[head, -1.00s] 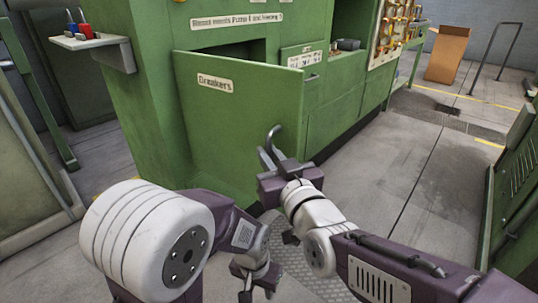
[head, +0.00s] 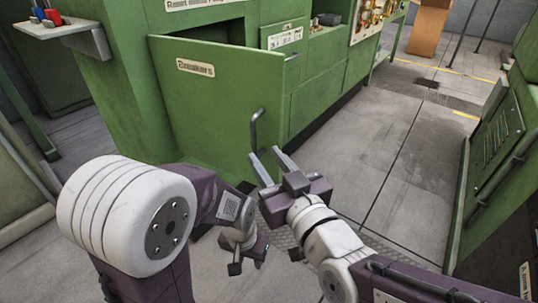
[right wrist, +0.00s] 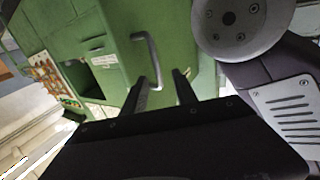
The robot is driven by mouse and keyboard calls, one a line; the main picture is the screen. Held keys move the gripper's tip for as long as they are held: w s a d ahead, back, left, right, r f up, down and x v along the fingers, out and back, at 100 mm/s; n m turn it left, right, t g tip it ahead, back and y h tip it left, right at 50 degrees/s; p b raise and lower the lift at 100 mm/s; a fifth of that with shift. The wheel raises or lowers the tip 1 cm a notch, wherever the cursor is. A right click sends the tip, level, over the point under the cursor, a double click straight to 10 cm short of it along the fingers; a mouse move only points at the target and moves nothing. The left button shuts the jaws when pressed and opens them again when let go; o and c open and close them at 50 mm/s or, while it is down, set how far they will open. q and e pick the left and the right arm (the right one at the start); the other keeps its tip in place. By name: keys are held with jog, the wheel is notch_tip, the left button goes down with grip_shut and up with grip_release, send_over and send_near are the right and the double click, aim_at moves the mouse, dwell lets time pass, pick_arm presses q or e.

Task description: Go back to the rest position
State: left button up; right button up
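My right gripper (head: 266,155) is open and empty in front of the green breakers door (head: 205,115). Its two fingers are spread just below the grey door handle (head: 255,128), and I see no grip on it. In the right wrist view the fingers (right wrist: 160,78) are apart, with the handle (right wrist: 148,62) beyond them. My left gripper (head: 248,258) hangs low over the floor beside the right arm, its fingers apart and nothing visible between them. The breakers door stands ajar, with a dark opening above its top edge.
A shelf (head: 62,27) with small red and blue objects juts out at upper left. A green panelled cabinet (head: 495,150) stands at right. Grey floor (head: 395,165) lies open between the machines. A brown box (head: 428,28) stands far back.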

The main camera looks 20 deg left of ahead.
jog(key=shift+s+d, duration=0.25)
